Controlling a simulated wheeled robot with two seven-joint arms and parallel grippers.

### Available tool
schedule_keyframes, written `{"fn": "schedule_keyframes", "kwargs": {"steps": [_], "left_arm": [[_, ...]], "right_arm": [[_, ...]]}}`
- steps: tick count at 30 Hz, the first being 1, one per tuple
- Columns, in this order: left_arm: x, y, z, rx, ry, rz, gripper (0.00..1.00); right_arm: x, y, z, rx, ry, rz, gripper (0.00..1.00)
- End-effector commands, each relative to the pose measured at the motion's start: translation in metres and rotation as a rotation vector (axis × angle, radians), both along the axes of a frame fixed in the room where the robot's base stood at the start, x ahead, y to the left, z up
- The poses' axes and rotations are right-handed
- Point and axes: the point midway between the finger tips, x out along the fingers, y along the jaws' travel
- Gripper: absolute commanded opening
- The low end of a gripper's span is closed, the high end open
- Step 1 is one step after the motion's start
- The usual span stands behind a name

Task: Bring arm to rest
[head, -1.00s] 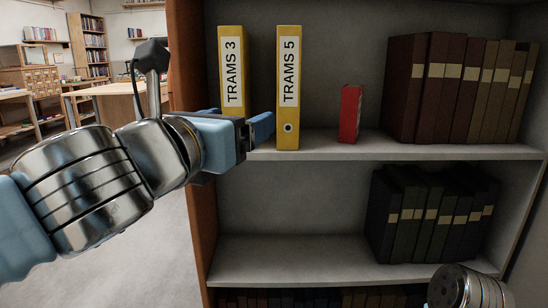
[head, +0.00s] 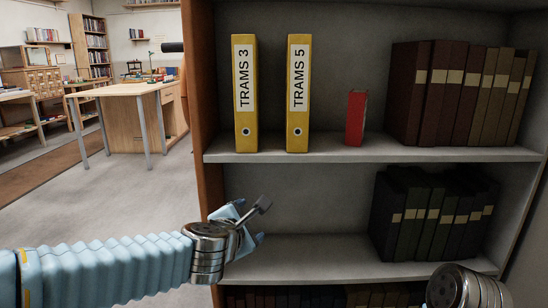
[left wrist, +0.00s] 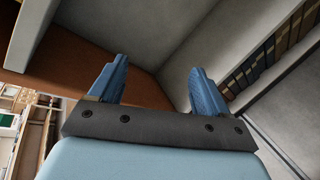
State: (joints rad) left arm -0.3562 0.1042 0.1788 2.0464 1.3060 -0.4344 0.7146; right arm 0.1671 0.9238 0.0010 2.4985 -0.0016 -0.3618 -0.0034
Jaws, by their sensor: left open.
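My left gripper (head: 250,229) is in front of the lower shelf opening at its left side, below the upper shelf board. In the left wrist view its two blue fingers (left wrist: 155,88) are apart with nothing between them. In the head view a yellow binder labelled TRAMS 3 (head: 245,120) and a yellow binder labelled TRAMS 5 (head: 298,122) stand upright and apart on the upper shelf. Of my right arm only a metal part shows at the bottom right of the head view; its gripper is out of view.
A small red book (head: 355,118) stands right of the binders. Brown volumes (head: 450,100) fill the upper shelf's right; dark volumes (head: 420,215) stand on the lower shelf (head: 320,272). The bookcase's left side panel (head: 206,195) is near my gripper. A wooden table (head: 125,90) stands far left.

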Motion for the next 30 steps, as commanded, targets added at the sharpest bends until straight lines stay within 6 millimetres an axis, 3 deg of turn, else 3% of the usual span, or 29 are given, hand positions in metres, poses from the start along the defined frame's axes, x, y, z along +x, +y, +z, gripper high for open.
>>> {"fn": "schedule_keyframes", "kwargs": {"steps": [1,4,8,12,15,18,22,30], "left_arm": [[0.009,0.007,-0.043,0.127,0.045,-0.035,0.77],[0.015,0.02,-0.131,0.402,0.121,-0.166,0.77],[-0.006,0.039,-0.242,0.701,0.225,-0.41,0.77],[-0.064,0.056,-0.349,0.924,0.313,-0.758,0.77],[-0.121,0.062,-0.407,1.006,0.335,-1.025,0.77],[-0.174,0.063,-0.444,1.029,0.32,-1.256,0.77],[-0.223,0.06,-0.466,1.018,0.278,-1.452,0.77],[-0.226,0.06,-0.467,1.017,0.276,-1.461,0.77]], "right_arm": [[0.0,0.001,0.005,0.001,0.0,0.001,0.0],[-0.001,0.002,0.01,0.003,0.001,0.004,0.0],[-0.002,0.004,0.016,0.005,0.003,0.007,0.0],[-0.002,0.006,0.023,0.008,0.005,0.01,0.0],[-0.003,0.007,0.027,0.01,0.006,0.012,0.0],[-0.003,0.008,0.03,0.012,0.006,0.015,0.0],[-0.004,0.009,0.033,0.013,0.006,0.016,0.0],[-0.004,0.009,0.033,0.013,0.006,0.016,0.0]]}}
